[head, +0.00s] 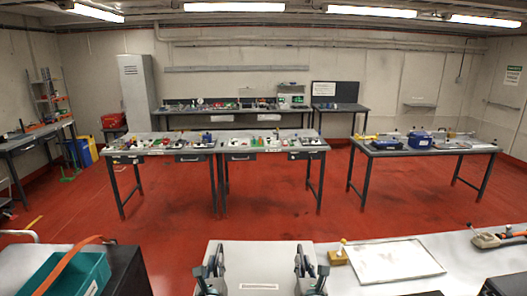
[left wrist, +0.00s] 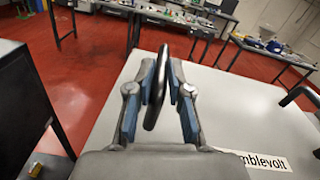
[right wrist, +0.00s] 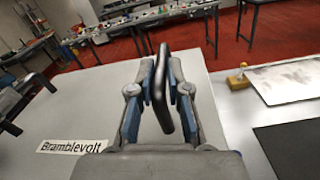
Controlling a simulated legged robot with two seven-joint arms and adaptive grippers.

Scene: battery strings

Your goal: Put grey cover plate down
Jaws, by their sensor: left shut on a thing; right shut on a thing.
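The grey cover plate (head: 258,258) is in front of me at the bottom middle of the head view. It is flat and broad, with a label reading Bramblevolt near its front. My left gripper (head: 215,265) is shut on a dark handle (left wrist: 156,92) at the plate's left side. My right gripper (head: 306,264) is shut on a matching dark handle (right wrist: 160,90) at its right side. The plate surface also fills much of the left wrist view (left wrist: 225,110) and the right wrist view (right wrist: 85,110). I cannot tell what lies beneath the plate.
A yellow-brown block with a knob (head: 338,256) and a pale framed sheet (head: 394,261) lie on the bench right of the plate. A teal bin (head: 78,278) stands at the lower left. Cluttered worktables (head: 218,150) stand farther off across the red floor.

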